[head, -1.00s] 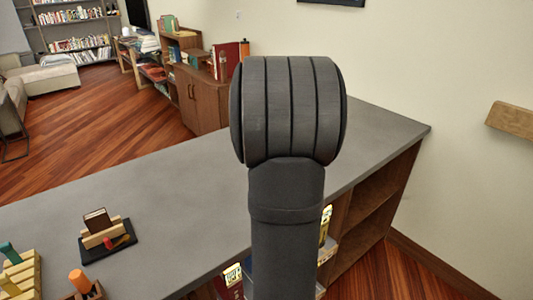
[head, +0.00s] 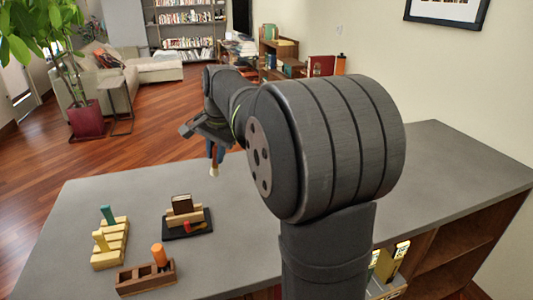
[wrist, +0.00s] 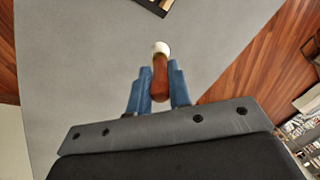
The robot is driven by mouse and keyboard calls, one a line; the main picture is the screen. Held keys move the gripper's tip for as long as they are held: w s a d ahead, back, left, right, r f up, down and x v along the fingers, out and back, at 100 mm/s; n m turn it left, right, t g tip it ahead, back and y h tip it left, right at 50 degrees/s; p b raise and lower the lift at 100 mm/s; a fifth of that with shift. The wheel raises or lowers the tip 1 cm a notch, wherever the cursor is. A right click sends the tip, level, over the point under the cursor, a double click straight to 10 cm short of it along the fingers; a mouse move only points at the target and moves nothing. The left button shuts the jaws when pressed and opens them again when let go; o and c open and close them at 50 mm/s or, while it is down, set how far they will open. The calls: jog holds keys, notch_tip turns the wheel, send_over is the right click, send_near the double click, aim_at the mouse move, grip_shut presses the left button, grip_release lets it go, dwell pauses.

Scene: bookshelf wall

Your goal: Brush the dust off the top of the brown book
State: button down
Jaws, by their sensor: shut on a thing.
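The brown book (head: 182,203) stands in a light wooden holder (head: 184,217) on a black tray (head: 172,234) on the grey counter. A small red object (head: 188,227) lies at the front of the holder. My gripper (head: 215,150) is above the counter, beyond and to the right of the book, apart from it. In the wrist view my gripper (wrist: 158,88) is shut on a brush (wrist: 160,78) with a reddish-brown handle and white tip. The brush also shows in the head view (head: 213,167), hanging tip down. Dust cannot be made out.
Left of the tray is a yellow wooden rack (head: 108,249) with teal and yellow pieces. A brown wooden block (head: 146,276) with an orange-topped piece is in front. The counter (head: 120,196) is clear around them. Books (head: 385,268) sit on the shelf below.

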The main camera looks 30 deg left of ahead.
jog(key=s+a+r+y, duration=0.1)
jog(key=s+a, duration=0.4)
jog(key=s, duration=0.1)
jog(key=shift+w+f, duration=0.1)
jog(key=shift+f, duration=2.85)
jog(key=shift+f, duration=0.8)
jog(key=shift+s+a, duration=0.7)
jog(key=shift+a, duration=0.25)
jog(key=shift+s+a, duration=0.7)
jog(key=shift+a, duration=0.2)
dwell(1.4)
jog(key=shift+r, duration=0.1)
